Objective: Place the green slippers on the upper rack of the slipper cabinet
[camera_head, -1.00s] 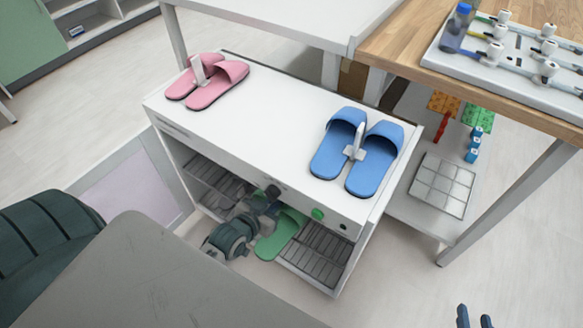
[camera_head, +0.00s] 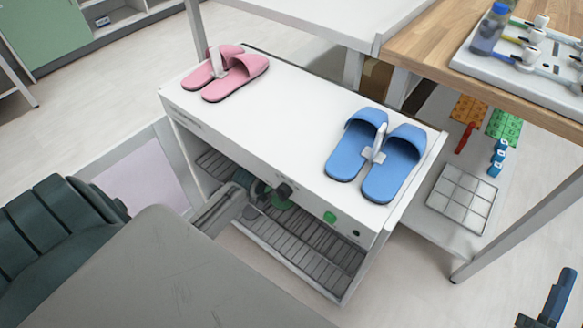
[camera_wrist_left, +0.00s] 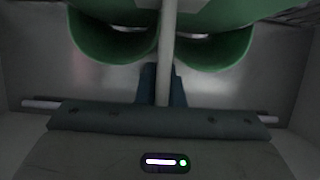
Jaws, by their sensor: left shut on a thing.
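The green slippers (camera_wrist_left: 205,45) fill the top of the left wrist view, side by side with a pale upright stem between them. My left gripper (camera_wrist_left: 161,78) is shut on that stem. In the head view my left arm reaches into the open front of the white slipper cabinet (camera_head: 290,105). Only a small part of the green slippers (camera_head: 283,204) shows there, under the cabinet's top front edge; the gripper's fingers are hidden. A slatted rack (camera_head: 305,245) shows inside. Whether the slippers touch a rack cannot be seen. My right gripper (camera_head: 545,305) is open and empty at the lower right.
Pink slippers (camera_head: 235,72) and blue slippers (camera_head: 376,155) stand on the cabinet top. A grey surface (camera_head: 190,275) is close in front at the lower left, beside a dark green padded seat (camera_head: 50,235). A wooden table (camera_head: 440,45) stands at the right.

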